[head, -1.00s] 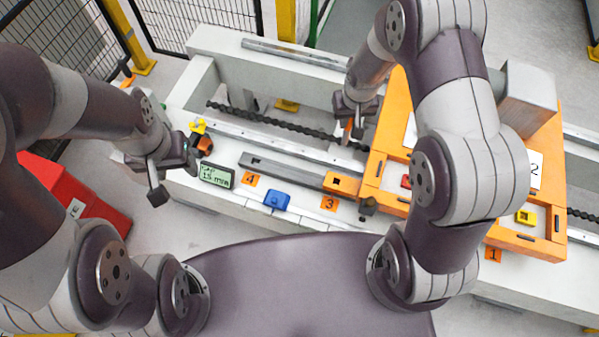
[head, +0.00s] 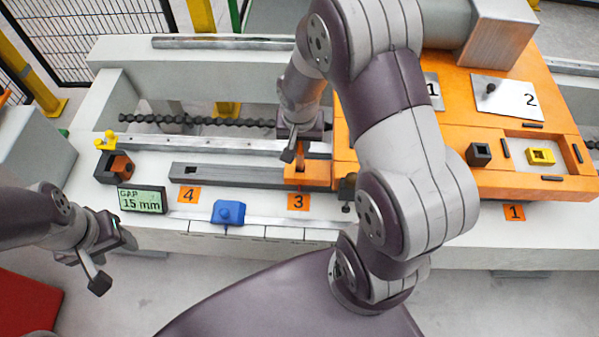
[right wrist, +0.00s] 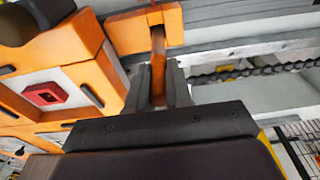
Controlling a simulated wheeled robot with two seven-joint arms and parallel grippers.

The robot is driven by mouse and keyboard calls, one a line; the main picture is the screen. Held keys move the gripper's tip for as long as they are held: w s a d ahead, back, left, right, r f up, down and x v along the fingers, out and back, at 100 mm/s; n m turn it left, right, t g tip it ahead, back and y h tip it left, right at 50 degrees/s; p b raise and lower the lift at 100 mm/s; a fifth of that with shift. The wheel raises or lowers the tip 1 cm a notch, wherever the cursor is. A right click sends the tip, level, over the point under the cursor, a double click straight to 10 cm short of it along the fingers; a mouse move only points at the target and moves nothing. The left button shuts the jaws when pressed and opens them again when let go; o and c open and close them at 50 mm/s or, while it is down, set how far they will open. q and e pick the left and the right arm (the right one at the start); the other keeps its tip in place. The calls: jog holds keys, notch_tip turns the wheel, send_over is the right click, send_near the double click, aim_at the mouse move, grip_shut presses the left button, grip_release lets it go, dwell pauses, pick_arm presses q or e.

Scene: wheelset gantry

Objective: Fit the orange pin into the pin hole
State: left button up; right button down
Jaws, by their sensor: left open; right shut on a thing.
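My right gripper (head: 300,146) is shut on the orange pin (right wrist: 158,62), which stands between its two fingers in the right wrist view. The pin's far end reaches the orange block (head: 314,176) at the end of the grey bar, above label 3. The block also shows in the right wrist view (right wrist: 120,29), with a dark opening by the pin's end. I cannot tell whether the pin is inside that hole or only at its edge. A dark square hole (head: 190,169) lies in the grey bar above label 4. My left gripper (head: 109,262) is open and empty, off the bench's front left.
The large orange fixture (head: 470,140) stands to the right, with a yellow block (head: 540,156) in a pocket. A blue part (head: 229,212), a display reading 15 mm (head: 142,200) and a black-orange part (head: 115,167) are on the bench. A red box (head: 25,300) is at lower left.

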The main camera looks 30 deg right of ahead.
aim_at(300, 159)
notch_tip(300, 159, down, 7)
jog(key=shift+r+b, duration=0.1)
jog(key=shift+b, duration=0.95)
jog(key=c, duration=1.4)
grip_release()
jog(key=shift+f, duration=0.2)
jog(key=shift+c, duration=0.2)
jog(key=o, duration=0.4)
jog(key=shift+r, duration=0.1)
